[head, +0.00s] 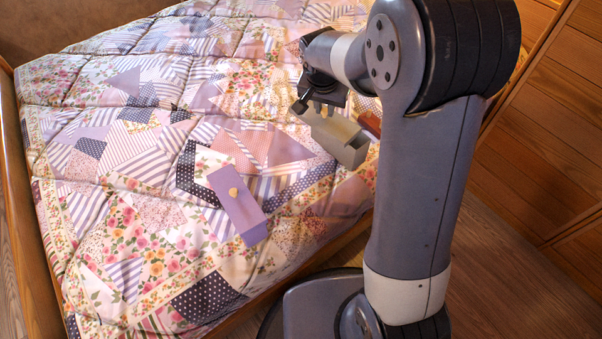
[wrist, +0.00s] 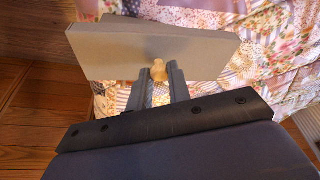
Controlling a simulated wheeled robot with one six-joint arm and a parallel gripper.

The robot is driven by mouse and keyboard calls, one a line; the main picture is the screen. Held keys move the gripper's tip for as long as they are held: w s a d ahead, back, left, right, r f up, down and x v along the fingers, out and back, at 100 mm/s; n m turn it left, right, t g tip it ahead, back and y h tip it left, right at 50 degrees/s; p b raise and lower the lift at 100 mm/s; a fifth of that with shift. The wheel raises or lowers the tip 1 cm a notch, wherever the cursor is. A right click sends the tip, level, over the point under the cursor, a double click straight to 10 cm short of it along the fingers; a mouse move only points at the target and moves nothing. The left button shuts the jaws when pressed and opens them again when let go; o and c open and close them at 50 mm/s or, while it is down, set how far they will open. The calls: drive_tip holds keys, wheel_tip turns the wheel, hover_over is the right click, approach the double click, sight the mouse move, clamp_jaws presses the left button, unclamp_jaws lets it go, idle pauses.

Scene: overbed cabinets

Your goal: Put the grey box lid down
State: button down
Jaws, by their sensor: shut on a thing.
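In the wrist view the grey lid (wrist: 150,48) spans the upper middle, with a small pale wooden knob (wrist: 158,66). My gripper (wrist: 158,82) is shut on that knob. I cannot tell whether the lid touches the quilt. My arm hides part of the area to the right of the lid.
A lilac lid or box (head: 236,208) with a wooden knob lies on the patchwork quilt (head: 120,215), left and nearer than the grey lid. A reddish thing (head: 370,124) is partly hidden behind the grey lid. Wooden cabinets (head: 555,130) stand at right. The quilt's left side is clear.

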drive_tip(key=s+a+f+n+b, duration=0.3)
drive_tip(key=s+a+f+b, duration=0.4)
drive_tip(key=a, duration=0.1)
drive_tip(key=shift+y, duration=0.4)
wheel_tip(320, 180, down, 10)
drive_tip(key=b, duration=0.4)
drive_tip(key=shift+d+r, duration=0.1)
drive_tip(key=shift+r, duration=0.1)
drive_tip(key=shift+f+b, duration=0.1)
drive_tip(key=shift+b, duration=0.2)
drive_tip(key=c, duration=1.3)
unclamp_jaws()
